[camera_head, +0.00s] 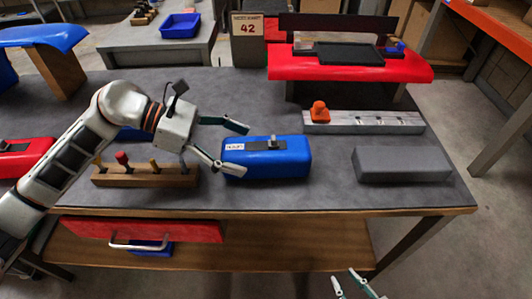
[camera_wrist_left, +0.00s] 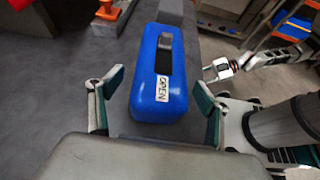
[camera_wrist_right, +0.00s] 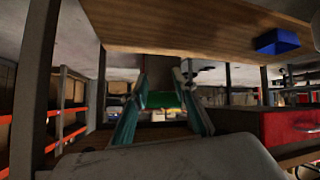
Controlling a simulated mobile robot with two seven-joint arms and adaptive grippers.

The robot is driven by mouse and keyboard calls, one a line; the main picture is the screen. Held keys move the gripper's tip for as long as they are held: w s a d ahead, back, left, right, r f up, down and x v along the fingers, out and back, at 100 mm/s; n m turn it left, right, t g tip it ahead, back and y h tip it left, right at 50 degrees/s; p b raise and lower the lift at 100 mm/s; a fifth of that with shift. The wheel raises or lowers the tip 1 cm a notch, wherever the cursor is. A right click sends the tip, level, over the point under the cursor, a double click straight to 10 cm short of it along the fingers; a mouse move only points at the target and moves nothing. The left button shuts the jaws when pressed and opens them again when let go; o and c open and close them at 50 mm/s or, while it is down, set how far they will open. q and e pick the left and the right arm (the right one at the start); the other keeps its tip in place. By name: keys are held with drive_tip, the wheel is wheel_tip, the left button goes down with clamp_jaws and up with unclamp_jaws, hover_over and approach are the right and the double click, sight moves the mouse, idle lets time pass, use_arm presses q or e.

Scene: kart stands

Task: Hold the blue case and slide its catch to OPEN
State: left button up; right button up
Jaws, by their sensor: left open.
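The blue case (camera_head: 290,165) lies on the grey bench top near the middle. Its dark slot holds a grey catch (camera_head: 271,142), and a white OPEN label (camera_head: 234,147) marks its left end. In the left wrist view the case (camera_wrist_left: 148,98) lies ahead, with the catch (camera_wrist_left: 165,41) toward the slot end away from the OPEN label (camera_wrist_left: 162,88). My left gripper (camera_head: 242,149) is open, its fingers on either side of the labelled end; I cannot tell whether they touch. My right gripper (camera_head: 346,278) is open and empty, low in front of the bench; it also shows in the right wrist view (camera_wrist_right: 160,80).
A wooden peg block (camera_head: 145,178) sits under my left arm. A grey block (camera_head: 402,165) and a grey rail (camera_head: 350,122) with an orange knob (camera_head: 319,112) stand right. A red shelf (camera_head: 350,68) is behind. A red drawer (camera_head: 190,229) hangs below the front edge.

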sight(262, 157)
use_arm(q)
drive_tip(key=x, duration=0.3)
drive_tip(key=shift+d+f, duration=0.15)
drive_tip(key=shift+d, duration=0.15)
drive_tip(key=shift+x, duration=1.1)
drive_tip(key=shift+d+f, duration=0.1)
use_arm(e)
drive_tip(key=shift+w+a+r, duration=0.25)
drive_tip(key=shift+w+r, duration=0.05)
drive_tip(key=shift+w, duration=0.25)
drive_tip(key=shift+s, duration=0.1)
use_arm(q)
drive_tip(key=shift+c, duration=0.6)
use_arm(e)
drive_tip(key=shift+d+f, duration=0.1)
drive_tip(key=shift+f, duration=0.05)
use_arm(q)
drive_tip(key=c, duration=0.3)
use_arm(e)
drive_tip(key=shift+s+f, duration=0.1)
drive_tip(key=shift+s, duration=0.1)
use_arm(q)
drive_tip(key=shift+c, duration=0.2)
